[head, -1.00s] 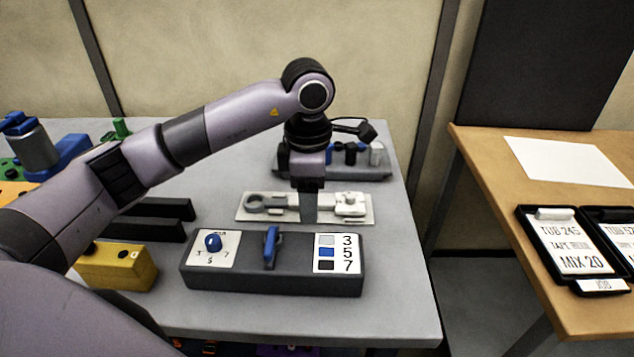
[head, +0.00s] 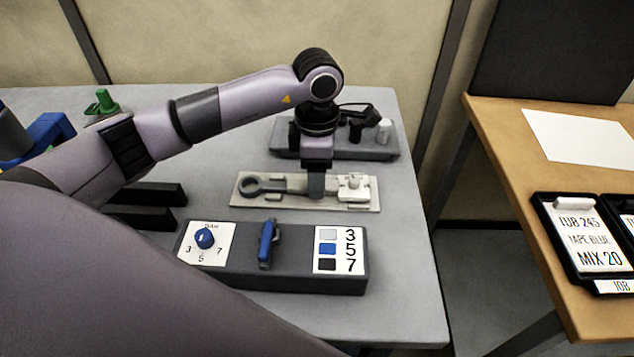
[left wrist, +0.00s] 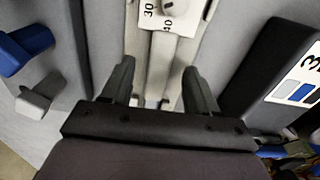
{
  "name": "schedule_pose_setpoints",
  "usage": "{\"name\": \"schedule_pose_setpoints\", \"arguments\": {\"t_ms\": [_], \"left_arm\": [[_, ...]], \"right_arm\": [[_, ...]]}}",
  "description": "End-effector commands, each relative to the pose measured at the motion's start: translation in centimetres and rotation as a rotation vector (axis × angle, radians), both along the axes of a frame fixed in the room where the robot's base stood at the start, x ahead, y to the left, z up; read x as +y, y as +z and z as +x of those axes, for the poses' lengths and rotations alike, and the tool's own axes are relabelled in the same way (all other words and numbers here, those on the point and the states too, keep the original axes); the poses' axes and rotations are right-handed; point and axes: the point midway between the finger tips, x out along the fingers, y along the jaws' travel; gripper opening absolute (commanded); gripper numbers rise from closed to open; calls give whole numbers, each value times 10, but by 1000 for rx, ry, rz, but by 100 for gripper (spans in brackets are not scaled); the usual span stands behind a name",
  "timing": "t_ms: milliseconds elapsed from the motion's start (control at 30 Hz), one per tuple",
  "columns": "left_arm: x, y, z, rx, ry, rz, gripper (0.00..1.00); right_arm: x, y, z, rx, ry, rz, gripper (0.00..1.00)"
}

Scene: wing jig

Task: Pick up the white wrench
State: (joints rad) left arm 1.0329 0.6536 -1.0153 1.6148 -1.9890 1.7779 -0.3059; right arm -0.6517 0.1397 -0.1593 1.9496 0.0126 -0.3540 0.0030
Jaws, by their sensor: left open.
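The task's wrench appears to be the ring-ended tool (head: 265,186) lying on a pale plate (head: 245,203). Its shaft looks grey in the head view and paler in the left wrist view. A white block (head: 355,188) sits at its right end; in the left wrist view this block (left wrist: 172,17) bears the marks 30 and 40. My left gripper (head: 316,188) points down over the shaft, with its fingers hiding part of it. In the left wrist view, the open fingers (left wrist: 158,78) stand either side of the shaft. Contact cannot be told. My right gripper is not in view.
A dark panel (head: 300,280) with a blue knob, a blue lever and a 3-5-7 colour label stands in front of the plate. Behind it is a grey rack (head: 350,146) with several upright pieces. Black bars (head: 150,193) lie to the left. Bare table shows at right.

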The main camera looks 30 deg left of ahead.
Motion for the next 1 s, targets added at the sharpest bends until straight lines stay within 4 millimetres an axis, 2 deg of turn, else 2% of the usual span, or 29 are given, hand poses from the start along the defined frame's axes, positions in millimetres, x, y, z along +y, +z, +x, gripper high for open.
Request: {"name": "schedule_pose_setpoints", "arguments": {"t_ms": [133, 367, 400, 567, 600, 1000], "left_arm": [[0, -15, -1, 1, 0, 0, 60], [0, -18, 0, -1, 0, 0, 60], [0, -18, 0, -1, 0, 0, 56], [0, -18, 0, -1, 0, 0, 4], [0, -18, 0, -1, 0, 0, 0], [1, -12, 1, -5, 1, -2, 0]], "right_arm": [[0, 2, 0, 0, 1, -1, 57], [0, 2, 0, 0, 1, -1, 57], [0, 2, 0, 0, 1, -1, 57], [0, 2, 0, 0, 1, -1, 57], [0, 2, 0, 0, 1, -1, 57], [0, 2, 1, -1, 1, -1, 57]]}}
